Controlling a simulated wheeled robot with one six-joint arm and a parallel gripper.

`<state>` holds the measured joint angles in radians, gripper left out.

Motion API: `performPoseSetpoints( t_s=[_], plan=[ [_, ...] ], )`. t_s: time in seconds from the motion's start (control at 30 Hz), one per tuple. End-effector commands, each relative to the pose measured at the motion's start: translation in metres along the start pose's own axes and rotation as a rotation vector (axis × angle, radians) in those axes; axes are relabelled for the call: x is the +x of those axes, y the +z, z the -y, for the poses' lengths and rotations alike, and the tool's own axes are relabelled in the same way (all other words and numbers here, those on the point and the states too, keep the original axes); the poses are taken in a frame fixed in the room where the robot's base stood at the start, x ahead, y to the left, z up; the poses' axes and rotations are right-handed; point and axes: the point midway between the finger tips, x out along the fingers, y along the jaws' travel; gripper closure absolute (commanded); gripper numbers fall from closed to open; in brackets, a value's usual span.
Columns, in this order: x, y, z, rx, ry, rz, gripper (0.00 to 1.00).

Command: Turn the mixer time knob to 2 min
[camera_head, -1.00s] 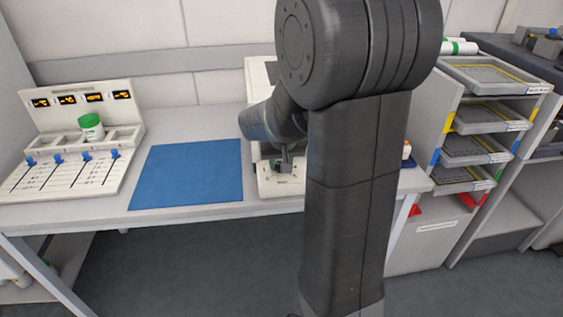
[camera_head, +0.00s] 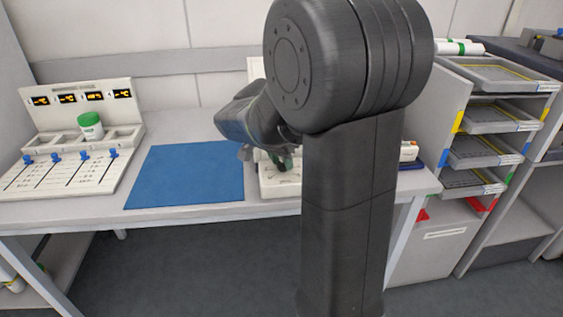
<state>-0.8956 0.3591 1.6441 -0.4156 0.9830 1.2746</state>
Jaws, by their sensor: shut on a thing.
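The mixer is a white machine on the bench, mostly hidden behind my arm; its low front base (camera_head: 272,189) and a strip of its upright back show. My gripper (camera_head: 283,165) is down at the top of this base, small and partly covered by my arm. It is shut on what appears to be the time knob, at the base's front panel. The knob itself, its pointer and the scale marks cannot be made out, so its setting cannot be read.
A blue mat (camera_head: 187,174) lies left of the mixer. Further left, a white panel with blue sliders (camera_head: 84,154) and orange displays holds a green-lidded jar (camera_head: 91,126). A rack of grey trays (camera_head: 485,150) stands at the right. My arm blocks the middle.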

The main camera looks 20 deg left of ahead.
Motion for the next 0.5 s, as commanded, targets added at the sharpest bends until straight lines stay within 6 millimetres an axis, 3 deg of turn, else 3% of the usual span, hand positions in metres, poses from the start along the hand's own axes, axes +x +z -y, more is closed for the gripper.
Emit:
performPoseSetpoints(
  t_s=[0.5],
  plan=[
    [-0.0003,-0.0002,0.0008,0.040,0.015,0.000,0.93]
  ],
)
